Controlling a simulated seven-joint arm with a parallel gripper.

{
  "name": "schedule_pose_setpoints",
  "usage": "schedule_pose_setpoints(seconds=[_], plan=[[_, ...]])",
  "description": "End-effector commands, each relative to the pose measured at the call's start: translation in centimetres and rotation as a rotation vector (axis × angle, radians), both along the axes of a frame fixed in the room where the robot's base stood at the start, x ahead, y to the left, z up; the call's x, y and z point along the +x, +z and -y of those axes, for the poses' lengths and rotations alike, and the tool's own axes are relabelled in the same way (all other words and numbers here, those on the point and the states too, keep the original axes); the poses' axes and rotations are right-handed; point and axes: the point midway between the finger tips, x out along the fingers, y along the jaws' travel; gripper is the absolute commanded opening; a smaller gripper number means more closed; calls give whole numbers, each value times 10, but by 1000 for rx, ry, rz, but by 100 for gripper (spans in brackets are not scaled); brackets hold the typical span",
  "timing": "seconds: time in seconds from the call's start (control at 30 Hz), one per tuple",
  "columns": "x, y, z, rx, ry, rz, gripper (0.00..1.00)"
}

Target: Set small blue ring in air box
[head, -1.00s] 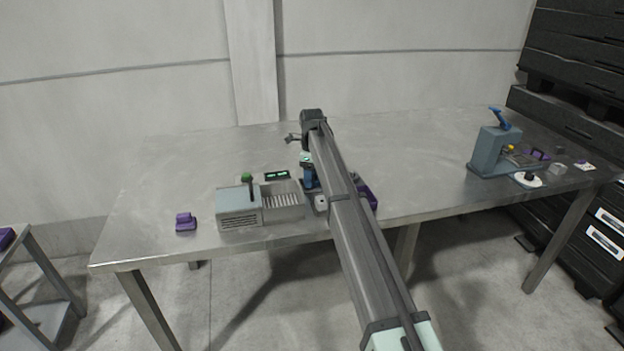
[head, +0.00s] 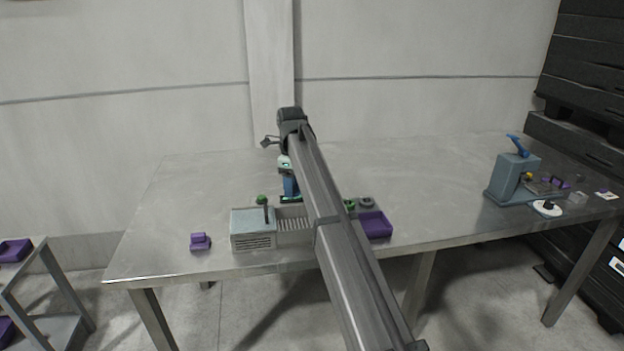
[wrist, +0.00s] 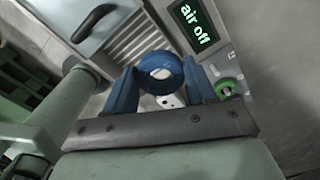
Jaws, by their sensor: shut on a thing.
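My gripper (head: 290,193) is shut on the small blue ring (wrist: 161,72). In the wrist view the ring sits upright between the two blue fingers, its hole facing the camera. In the head view the ring cannot be made out. The air box (head: 253,229) is a grey-blue box with a slatted tray (head: 293,224) on its right. In the wrist view its slats (wrist: 128,42) lie beyond the ring and left of it. A display (wrist: 194,24) reads "air off". In the head view my gripper is above the tray's back edge.
A green ring (wrist: 228,88) lies right of the fingers. A purple tray (head: 376,226) is right of my arm, with a green and a grey ring behind it. A purple block (head: 200,242) is at the left. A blue-handled press (head: 512,178) stands far right. The back table is clear.

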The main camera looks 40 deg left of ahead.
Motion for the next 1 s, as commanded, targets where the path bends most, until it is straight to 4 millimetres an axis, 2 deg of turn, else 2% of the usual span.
schedule_pose_setpoints(seconds=[0.03,0.17,0.3,0.57,1.0], plan=[[-16,-1,10,0,-4,0,26],[-32,-3,25,-7,-43,-7,26],[-32,-3,26,-18,-106,-17,26],[-31,-8,26,-19,-122,-18,26],[-31,-39,26,-19,-121,-18,26]])
